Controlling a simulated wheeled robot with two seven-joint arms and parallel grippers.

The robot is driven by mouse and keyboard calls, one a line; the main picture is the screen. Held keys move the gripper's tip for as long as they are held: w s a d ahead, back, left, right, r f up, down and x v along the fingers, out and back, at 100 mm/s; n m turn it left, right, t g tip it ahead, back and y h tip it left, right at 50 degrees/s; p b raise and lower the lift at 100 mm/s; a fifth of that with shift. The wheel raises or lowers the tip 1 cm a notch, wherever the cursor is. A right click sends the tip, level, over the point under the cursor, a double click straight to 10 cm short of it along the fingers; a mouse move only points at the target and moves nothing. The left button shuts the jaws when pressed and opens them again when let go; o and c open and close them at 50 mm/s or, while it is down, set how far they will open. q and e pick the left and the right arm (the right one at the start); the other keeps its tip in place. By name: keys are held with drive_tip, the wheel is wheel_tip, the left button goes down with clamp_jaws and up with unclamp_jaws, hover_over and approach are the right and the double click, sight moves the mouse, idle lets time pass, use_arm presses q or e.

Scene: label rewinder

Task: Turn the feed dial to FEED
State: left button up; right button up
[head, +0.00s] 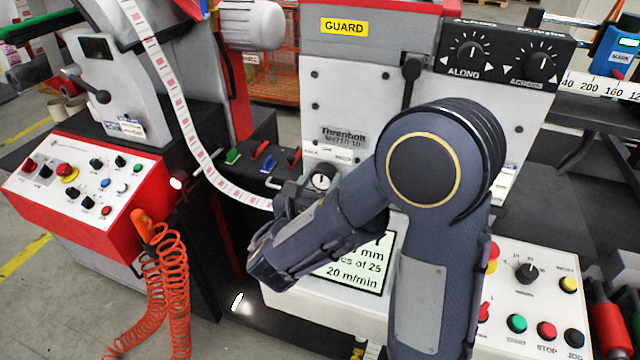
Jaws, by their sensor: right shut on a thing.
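A dial (322,177) with a dark knob and a pale face sits on the grey machine front, below the nameplate. I take it to be the feed dial. Small labels stand above it, too small to read surely. My right arm comes in from the lower right and bends back toward it. My right gripper (304,194) is at the dial's lower left, shut on its knob; the wrist and forearm hide much of the grip. I cannot tell exactly where the dial points. My left gripper is out of view.
A display (358,268) lies partly behind my forearm. A button panel (535,300) stands at right, a red-edged control box (85,185) at left. A label strip (185,125) runs down near my gripper. Small coloured levers (262,150) stand left of the dial.

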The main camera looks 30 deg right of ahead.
drive_tip(key=m+b, duration=0.3)
drive_tip(key=m, duration=0.1)
drive_tip(key=shift+f+b, duration=0.25)
drive_tip(key=shift+b, duration=0.1)
drive_tip(key=shift+s+r+m+b, duration=0.1)
drive_tip(key=shift+r+m+b, duration=0.05)
drive_tip(key=shift+m+b, duration=1.35)
drive_tip(key=o, duration=1)
drive_tip(key=v, duration=0.7)
drive_tip(key=shift+s+a, duration=0.25)
drive_tip(key=shift+a, duration=0.05)
